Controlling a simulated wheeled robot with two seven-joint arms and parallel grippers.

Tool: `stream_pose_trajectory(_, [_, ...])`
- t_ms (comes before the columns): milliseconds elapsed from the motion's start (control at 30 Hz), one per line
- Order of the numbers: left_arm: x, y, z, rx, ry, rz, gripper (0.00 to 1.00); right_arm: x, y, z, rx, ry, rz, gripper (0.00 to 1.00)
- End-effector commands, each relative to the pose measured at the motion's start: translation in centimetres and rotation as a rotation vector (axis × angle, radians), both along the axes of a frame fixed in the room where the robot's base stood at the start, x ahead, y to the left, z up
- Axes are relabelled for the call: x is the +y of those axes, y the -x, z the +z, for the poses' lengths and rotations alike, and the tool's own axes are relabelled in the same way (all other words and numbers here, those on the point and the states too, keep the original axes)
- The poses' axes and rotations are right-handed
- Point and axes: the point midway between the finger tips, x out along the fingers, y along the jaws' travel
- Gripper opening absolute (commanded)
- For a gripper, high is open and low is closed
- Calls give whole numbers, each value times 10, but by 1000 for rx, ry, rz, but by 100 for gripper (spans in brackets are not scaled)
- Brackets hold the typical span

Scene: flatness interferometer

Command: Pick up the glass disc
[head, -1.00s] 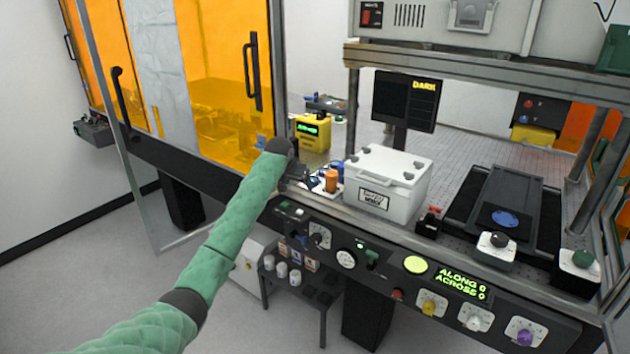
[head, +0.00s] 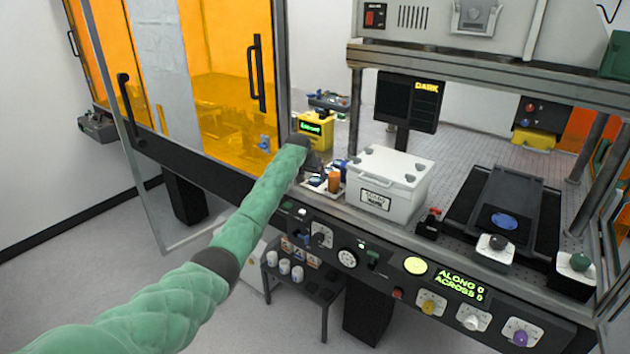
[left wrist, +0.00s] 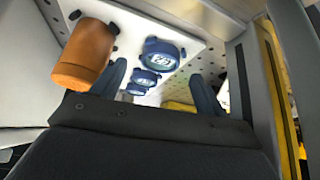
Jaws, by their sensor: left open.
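A round blue disc (head: 504,221) lies flat on the black sliding stage (head: 520,190) at the right in the head view; I cannot tell whether it is the glass disc. Several blue round pieces with pale markings (left wrist: 163,53) sit on a white tray (left wrist: 205,48) in the left wrist view, beside an orange jar (left wrist: 84,56). The jar also shows in the head view (head: 334,182). My left gripper (left wrist: 160,90) is open and empty, its fingers pointing toward the tray. In the head view its dark tip (head: 312,164) is by the tray, partly hidden by my arm. My right gripper is not in view.
A white lidded box (head: 388,188) stands right of the tray. A yellow device (head: 314,131) stands behind it. Orange panels (head: 225,75) and a control panel with knobs (head: 430,285) border the bench. A black monitor (head: 407,100) stands behind the box. The perforated bench top has free room behind.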

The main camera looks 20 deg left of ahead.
Motion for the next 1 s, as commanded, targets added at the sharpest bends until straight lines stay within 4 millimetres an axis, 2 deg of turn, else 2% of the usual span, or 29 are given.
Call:
stream_pose_trajectory(267, [-3,-14,-21,2,1,0,74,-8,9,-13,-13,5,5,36])
stream_pose_trajectory(567, [-3,-16,-24,0,0,0,74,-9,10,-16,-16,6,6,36])
stream_pose_trajectory(800, [-2,-16,-24,0,1,1,28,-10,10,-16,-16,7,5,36])
stream_pose_trajectory(833, [-2,-16,-24,0,1,1,25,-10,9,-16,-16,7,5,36])
stream_pose_trajectory(1000, [-2,-16,-24,0,1,1,24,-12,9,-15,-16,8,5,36])
